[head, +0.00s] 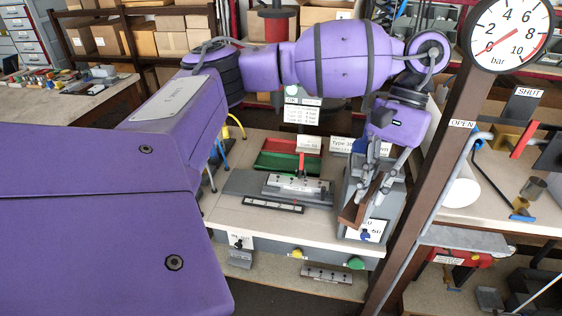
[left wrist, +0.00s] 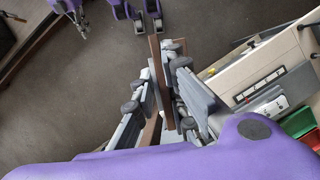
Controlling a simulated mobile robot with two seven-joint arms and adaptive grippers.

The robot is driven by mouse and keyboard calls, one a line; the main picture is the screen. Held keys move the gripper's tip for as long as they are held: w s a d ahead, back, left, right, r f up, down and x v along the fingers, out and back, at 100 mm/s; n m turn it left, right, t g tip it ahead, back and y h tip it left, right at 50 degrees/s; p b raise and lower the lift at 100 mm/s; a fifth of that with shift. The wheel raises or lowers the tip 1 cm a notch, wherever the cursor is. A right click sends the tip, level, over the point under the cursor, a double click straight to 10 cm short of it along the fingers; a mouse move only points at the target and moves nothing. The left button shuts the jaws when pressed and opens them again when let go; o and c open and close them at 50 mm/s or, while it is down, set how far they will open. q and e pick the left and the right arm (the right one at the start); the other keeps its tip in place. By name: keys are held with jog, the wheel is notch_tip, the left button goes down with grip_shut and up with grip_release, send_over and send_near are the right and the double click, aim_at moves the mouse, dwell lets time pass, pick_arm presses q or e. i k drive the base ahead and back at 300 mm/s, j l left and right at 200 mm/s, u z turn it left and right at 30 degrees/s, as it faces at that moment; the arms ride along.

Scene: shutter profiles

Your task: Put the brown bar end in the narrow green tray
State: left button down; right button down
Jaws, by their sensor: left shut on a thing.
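My left gripper (head: 376,180) is shut on the brown bar end (head: 356,210). It holds the bar tilted above the right end of the bench. In the left wrist view, the brown bar (left wrist: 162,70) sticks out between the fingers (left wrist: 164,95). The green tray (head: 274,162) lies at the back of the bench, to the left of the gripper and apart from the bar. Part of it also shows in the left wrist view (left wrist: 299,123). A purple and grey part of mine at that view's upper left may be my right gripper; its jaws are unclear.
A red tray (head: 290,146) lies just behind the green one. A grey fixture (head: 298,187) stands in front of the trays. A grey box (head: 353,193) is under the gripper. A brown post (head: 430,165) with a gauge (head: 508,35) rises to the right.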

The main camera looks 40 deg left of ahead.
aim_at(274, 163)
jog(key=j+u, duration=0.15)
jog(key=u, duration=0.3)
jog(key=j+u, duration=0.1)
jog(key=u, duration=0.35)
jog(key=j+u, duration=0.1)
jog(key=u, duration=0.35)
jog(key=i+j+u, duration=0.1)
jog(key=u, duration=0.35)
jog(key=i+u, duration=0.1)
jog(key=u, duration=0.35)
jog(key=i+z, duration=0.3)
jog(key=i+j+z, duration=0.15)
jog(key=z, duration=0.15)
jog(key=i+l+z, duration=0.1)
jog(key=i+z, duration=0.2)
jog(key=z, duration=0.2)
jog(key=i+z, duration=0.3)
jog(key=z, duration=0.2)
jog(key=i, duration=0.25)
